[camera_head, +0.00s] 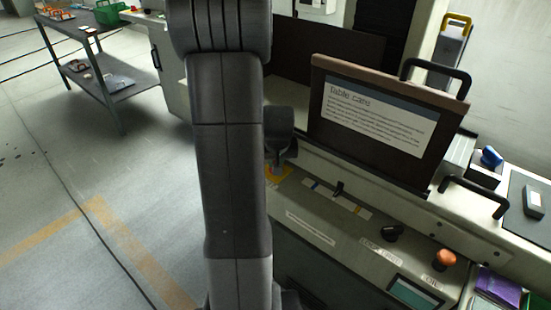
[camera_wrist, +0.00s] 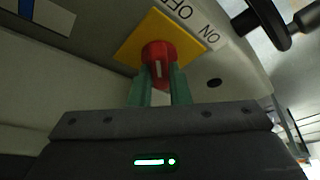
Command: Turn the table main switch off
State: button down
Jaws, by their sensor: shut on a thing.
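The main switch is a red rotary knob (camera_wrist: 158,49) on a yellow plate (camera_wrist: 133,47), with OFF and ON lettering beside it in the wrist view. The lettering appears turned over. A white mark shows on the knob; I cannot tell which label it points to. My gripper (camera_wrist: 158,74) has its two green fingers on either side of the knob, shut on it. In the head view a bit of the yellow plate (camera_head: 284,171) shows on the machine's sloped panel. My arm and wrist hide the knob and fingers there.
A "Table care" sign board (camera_head: 375,118) stands behind the panel. A black knob (camera_head: 391,233), an orange-red button (camera_head: 444,259) and a small screen (camera_head: 412,294) lie right along the panel. A black handle (camera_wrist: 262,20) is near my gripper. A grey shelf table (camera_head: 95,60) stands back left; floor is open.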

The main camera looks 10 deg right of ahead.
dwell(0.5)
jog(key=c, duration=1.4)
grip_release()
jog(key=shift+o, duration=0.2)
jog(key=p+v, duration=0.1)
jog(key=v, duration=1.2)
jog(key=shift+s+r, duration=0.15)
jog(key=shift+r, duration=0.25)
jog(key=shift+d, duration=0.1)
jog(key=b+x, duration=0.1)
jog(key=x, duration=1.3)
jog(key=shift+r, duration=0.2)
